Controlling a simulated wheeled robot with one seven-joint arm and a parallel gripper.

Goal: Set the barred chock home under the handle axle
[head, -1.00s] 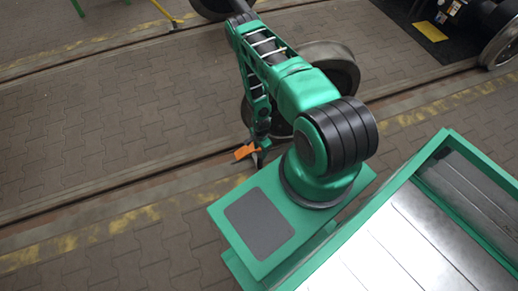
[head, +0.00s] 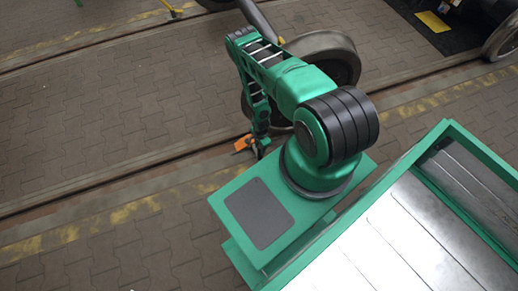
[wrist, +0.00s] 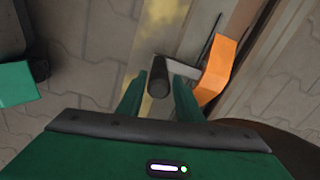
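The orange chock (head: 243,143) lies near the close rail, just left of my gripper (head: 259,152) in the head view. In the wrist view the chock's orange side (wrist: 218,70) shows right of the fingers. A dark round bar (wrist: 160,75) stands between my two green fingers (wrist: 162,85), with a grey piece behind it towards the chock. The fingers lie close along both sides of the bar; whether they press on it I cannot tell. A grey axle or shaft (head: 258,20) shows at the top of the head view, partly hidden by my arm.
A large steel wheel (head: 335,55) stands right behind my arm. Rails (head: 110,178) cross the paved floor. A dark mat (head: 410,12) with a yellow plate (head: 432,21) and another wheel (head: 502,38) are at upper right. The paving left of my gripper is clear.

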